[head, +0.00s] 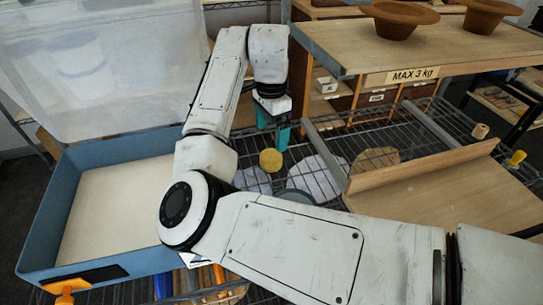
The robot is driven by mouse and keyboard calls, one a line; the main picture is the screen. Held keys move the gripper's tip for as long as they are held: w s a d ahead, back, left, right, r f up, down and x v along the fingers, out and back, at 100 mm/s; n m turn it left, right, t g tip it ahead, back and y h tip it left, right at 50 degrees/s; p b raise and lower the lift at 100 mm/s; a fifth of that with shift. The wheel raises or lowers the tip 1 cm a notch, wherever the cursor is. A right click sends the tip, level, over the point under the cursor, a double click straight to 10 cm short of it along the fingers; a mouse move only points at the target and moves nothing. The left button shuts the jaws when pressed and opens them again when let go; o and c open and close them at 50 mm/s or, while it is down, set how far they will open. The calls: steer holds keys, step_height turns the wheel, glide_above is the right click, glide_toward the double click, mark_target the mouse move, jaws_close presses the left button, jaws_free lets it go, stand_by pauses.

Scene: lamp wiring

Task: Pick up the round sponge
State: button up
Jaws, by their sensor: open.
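A small round yellow piece (270,160), which looks like the round sponge, lies on or just above the wire rack in the middle of the head view. My gripper (273,128) points down behind and slightly above it in the picture, with teal fingers. The fingers are open, and nothing shows between them. The gripper and the sponge look apart, but the exact gap in depth cannot be told. My arm covers much of the rack in front.
A blue bin (45,225) with a clear raised lid (110,60) stands at the left. A wooden shelf marked "MAX 3 kg" (412,75) overhangs at the right, bearing brown pots (398,20). A wooden board with a raised edge (460,195) and grey discs (315,175) lie on the wire rack.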

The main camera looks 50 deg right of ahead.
mark_target(272, 155)
step_height(272, 155, down, 2)
steer(key=shift+f, duration=0.1)
steer(key=shift+s+a+f+p, duration=0.1)
steer(key=shift+f+p, duration=0.05)
steer(key=shift+f, duration=1.3)
steer(key=shift+s+a+f+p, duration=0.1)
steer(key=shift+f+p, duration=0.05)
steer(key=shift+f, duration=1.25)
steer(key=shift+c, duration=0.4)
steer(key=c, duration=1.1)
steer(key=shift+c, duration=0.2)
steer(key=shift+d+r, duration=0.1)
steer(key=shift+r, duration=0.1)
